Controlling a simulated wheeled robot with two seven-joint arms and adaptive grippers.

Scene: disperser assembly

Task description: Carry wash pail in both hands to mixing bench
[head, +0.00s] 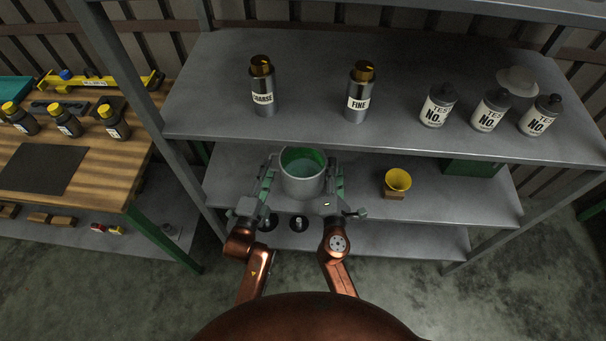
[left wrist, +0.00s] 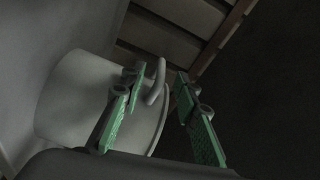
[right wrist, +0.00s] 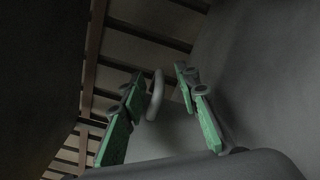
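The wash pail (head: 303,186) is grey with a green inside and stands upright at the middle shelf's front; I cannot tell whether it touches the shelf. My left gripper (head: 266,180) is at its left side and my right gripper (head: 336,180) at its right side. In the left wrist view the pail (left wrist: 75,105) has a loop handle (left wrist: 158,82) between the parted green fingers. In the right wrist view a loop handle (right wrist: 155,95) also lies between parted fingers. Both grippers are open. The mixing bench is not clearly identifiable; a wooden bench (head: 60,205) is at left.
The upper shelf (head: 310,100) overhangs behind the pail and holds COARSE and FINE bottles and several TEST containers. A yellow cup (head: 398,180) stands right of the pail. A shelf post (head: 150,125) rises between shelf and bench. The bench carries dark bottles and a dark mat (head: 42,168).

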